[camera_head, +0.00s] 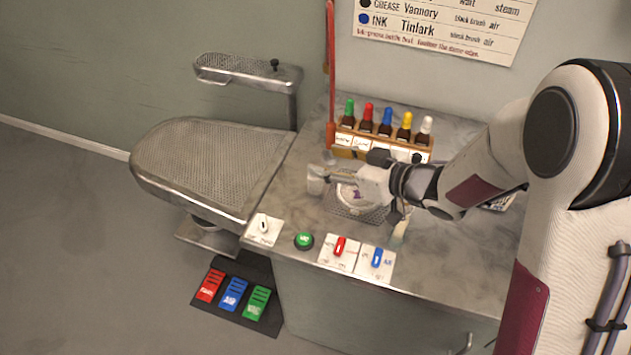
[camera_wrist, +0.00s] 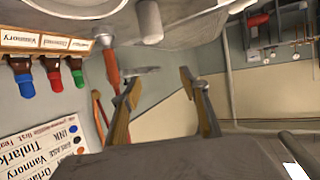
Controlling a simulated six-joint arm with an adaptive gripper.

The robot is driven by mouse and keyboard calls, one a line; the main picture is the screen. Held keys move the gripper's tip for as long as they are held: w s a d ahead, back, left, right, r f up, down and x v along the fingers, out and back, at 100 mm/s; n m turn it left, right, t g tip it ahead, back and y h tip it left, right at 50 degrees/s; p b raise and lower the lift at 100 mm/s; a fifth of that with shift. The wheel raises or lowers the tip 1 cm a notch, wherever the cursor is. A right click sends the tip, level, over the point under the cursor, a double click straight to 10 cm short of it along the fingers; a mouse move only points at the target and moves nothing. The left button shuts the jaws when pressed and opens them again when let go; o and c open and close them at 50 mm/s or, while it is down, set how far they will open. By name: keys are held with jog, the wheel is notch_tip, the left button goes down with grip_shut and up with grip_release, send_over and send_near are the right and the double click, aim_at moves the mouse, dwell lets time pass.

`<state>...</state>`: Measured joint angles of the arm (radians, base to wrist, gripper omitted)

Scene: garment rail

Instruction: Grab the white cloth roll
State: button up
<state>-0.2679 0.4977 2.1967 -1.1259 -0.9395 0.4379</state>
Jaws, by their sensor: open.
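A short whitish roll (camera_head: 316,182), which looks like the white cloth roll, stands on the grey counter at the left tip of my gripper (camera_head: 336,177). In the wrist view the roll (camera_wrist: 149,22) shows at the top, beyond and apart from my gripper's fingertips (camera_wrist: 158,74). That view is upside down, so the roll is lower than the fingers. My gripper is open, with nothing between its two fingers. It points left, low over a round dish with a purple mark (camera_head: 352,194).
A rack of coloured bottles (camera_head: 380,140) stands close behind my gripper, with a red upright bar (camera_head: 331,85) at its left. A padded press board (camera_head: 210,165) adjoins the counter. A green button (camera_head: 304,240) and red and blue switches (camera_head: 358,252) line the front edge.

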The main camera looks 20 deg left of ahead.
aim_at(321, 180)
jog(key=shift+f, duration=0.1)
jog(key=shift+f, duration=2.8)
jog(key=shift+f, duration=0.1)
jog(key=shift+f, duration=0.5)
jog(key=shift+x, duration=2.5)
jog(key=c, duration=0.9)
